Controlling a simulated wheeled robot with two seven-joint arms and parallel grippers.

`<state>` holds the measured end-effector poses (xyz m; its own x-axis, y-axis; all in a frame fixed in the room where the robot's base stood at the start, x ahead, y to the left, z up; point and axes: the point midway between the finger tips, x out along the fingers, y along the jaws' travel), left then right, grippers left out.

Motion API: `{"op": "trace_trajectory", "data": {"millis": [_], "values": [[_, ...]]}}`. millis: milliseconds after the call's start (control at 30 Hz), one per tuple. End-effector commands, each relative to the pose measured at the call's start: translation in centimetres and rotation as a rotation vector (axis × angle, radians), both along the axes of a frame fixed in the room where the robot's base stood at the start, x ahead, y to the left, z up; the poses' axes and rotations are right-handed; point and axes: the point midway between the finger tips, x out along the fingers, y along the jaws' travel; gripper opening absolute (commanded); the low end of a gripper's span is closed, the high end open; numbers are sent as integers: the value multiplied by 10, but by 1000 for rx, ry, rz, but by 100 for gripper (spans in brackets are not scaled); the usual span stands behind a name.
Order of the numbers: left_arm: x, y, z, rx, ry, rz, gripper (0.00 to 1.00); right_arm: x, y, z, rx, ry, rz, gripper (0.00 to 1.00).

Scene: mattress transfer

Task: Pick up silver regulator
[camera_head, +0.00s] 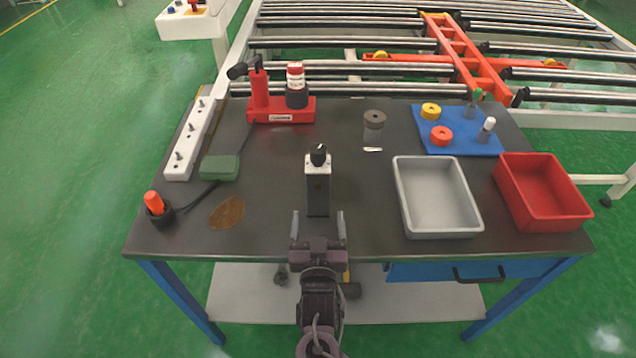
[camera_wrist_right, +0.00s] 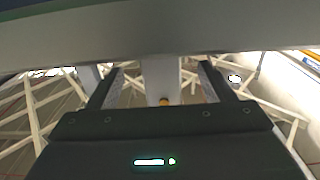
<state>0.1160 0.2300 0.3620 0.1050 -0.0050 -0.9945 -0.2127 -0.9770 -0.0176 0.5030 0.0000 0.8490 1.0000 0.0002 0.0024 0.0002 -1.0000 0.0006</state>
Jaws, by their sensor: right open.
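The silver regulator (camera_head: 318,190), an upright box with a silver top, dark front and black knob, stands near the middle front of the dark table. My right gripper (camera_head: 318,216) is in front of it, above the table's front edge. Its two fingers are spread and empty, one to each side of the regulator's lower part in the head view; I cannot tell the gap in depth. In the right wrist view the gripper (camera_wrist_right: 160,75) also shows open fingers, with a pale upright shape behind them that I cannot name surely. My left gripper is not in view.
A grey tray (camera_head: 438,232) and a red tray (camera_head: 545,222) stand at the right. A blue board (camera_head: 456,142) with small parts, a clear jar (camera_head: 373,135) and a red stand (camera_head: 282,112) are behind. A green box (camera_head: 220,168) and power strip (camera_head: 190,145) are left.

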Motion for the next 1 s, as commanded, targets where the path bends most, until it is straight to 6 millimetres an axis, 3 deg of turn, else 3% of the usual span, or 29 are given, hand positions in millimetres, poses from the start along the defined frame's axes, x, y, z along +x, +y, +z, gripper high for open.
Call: {"op": "trace_trajectory", "data": {"millis": [133, 300, 633, 1000], "values": [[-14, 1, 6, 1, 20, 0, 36, 21, 0, 3, -2, -1, -1, 75], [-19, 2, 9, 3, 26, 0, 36, 45, 0, 1, -1, -1, -1, 75], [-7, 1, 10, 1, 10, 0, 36, 53, 0, -1, 1, 2, 0, 75], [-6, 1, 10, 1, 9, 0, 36, 52, 0, -1, 1, 2, 0, 26]]}}
